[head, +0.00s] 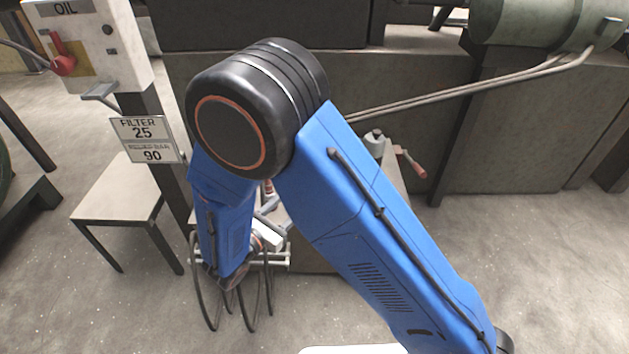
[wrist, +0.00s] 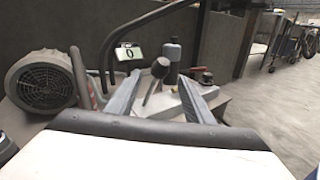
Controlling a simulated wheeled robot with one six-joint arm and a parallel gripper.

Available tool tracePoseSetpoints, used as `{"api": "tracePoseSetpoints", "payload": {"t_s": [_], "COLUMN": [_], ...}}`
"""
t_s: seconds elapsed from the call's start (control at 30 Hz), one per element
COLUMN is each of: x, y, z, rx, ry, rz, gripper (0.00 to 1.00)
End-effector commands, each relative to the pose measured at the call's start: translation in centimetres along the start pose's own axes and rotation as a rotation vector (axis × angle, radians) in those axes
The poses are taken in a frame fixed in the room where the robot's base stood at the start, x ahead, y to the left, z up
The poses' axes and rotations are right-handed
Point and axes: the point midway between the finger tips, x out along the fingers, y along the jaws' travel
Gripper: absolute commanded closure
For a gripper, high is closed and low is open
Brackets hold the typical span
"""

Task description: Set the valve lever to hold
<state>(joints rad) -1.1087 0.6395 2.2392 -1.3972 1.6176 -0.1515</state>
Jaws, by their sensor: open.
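My gripper (wrist: 160,76) is open, with its two dark fingers spread in the wrist view. A white plate marked 0 (wrist: 128,53) stands behind the left finger. No hold mark is legible. In the head view my arm hides most of the gripper and the lever.
A grey-blue cylinder (wrist: 173,53) is behind the lever. The head view shows a red-handled lever (head: 411,163), an oil box (head: 92,45) and a stool (head: 118,187).

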Motion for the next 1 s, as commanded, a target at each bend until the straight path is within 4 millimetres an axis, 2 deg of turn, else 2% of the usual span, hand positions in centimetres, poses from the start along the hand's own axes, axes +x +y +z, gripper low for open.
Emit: {"api": "tracePoseSetpoints", "payload": {"t_s": [0.03, 0.3, 0.6, 0.8, 1.0], "x": [1.0, 5.5, 9.8, 11.1, 11.3], "y": [-0.1, -0.1, -0.1, -0.1, 0.0], "z": [0.0, 0.0, 0.0, 0.0, 0.0], "rx": [0.0, -0.001, -0.001, -0.001, -0.001], "ry": [-0.001, 0.0, 0.001, 0.001, 0.001], "rz": [-0.004, -0.003, -0.002, -0.001, 0.001], "gripper": [0.53, 0.53, 0.53, 0.53, 0.53]}}
